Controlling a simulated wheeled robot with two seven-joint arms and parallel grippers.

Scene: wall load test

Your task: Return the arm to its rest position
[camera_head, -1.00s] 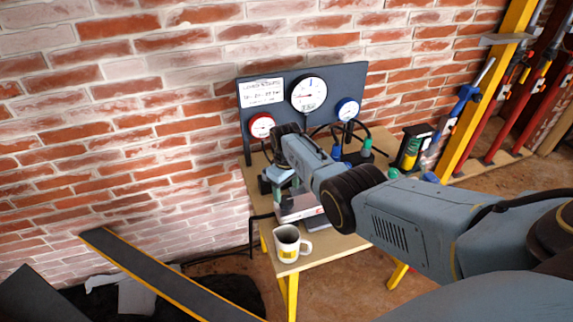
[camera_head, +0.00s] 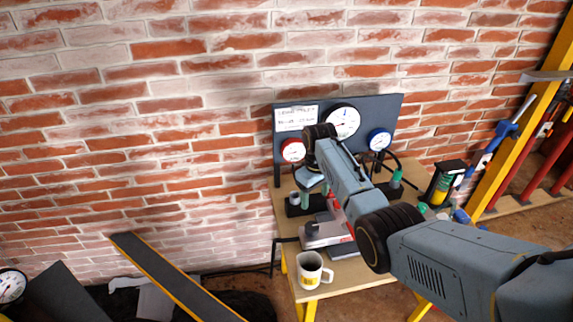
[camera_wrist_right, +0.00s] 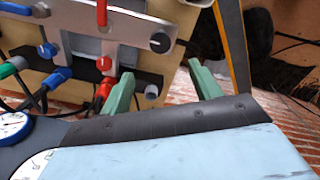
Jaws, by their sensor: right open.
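My right arm (camera_head: 450,262) comes in from the right and reaches over the wooden bench. Its wrist bends down in front of the gauge panel. The right gripper (camera_head: 308,182) hangs below the wrist, small and partly hidden in the head view. In the right wrist view the two green fingers (camera_wrist_right: 160,75) stand apart with nothing held between them. Beyond them is a grey plate with red and blue knobs. My left gripper is not in view.
The gauge panel (camera_head: 388,105) stands at the bench's back against a brick wall. A white and yellow mug (camera_head: 310,271) stands at the bench's front left. A grey device (camera_head: 325,232) lies near it. A yellow post (camera_head: 513,110) rises at right.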

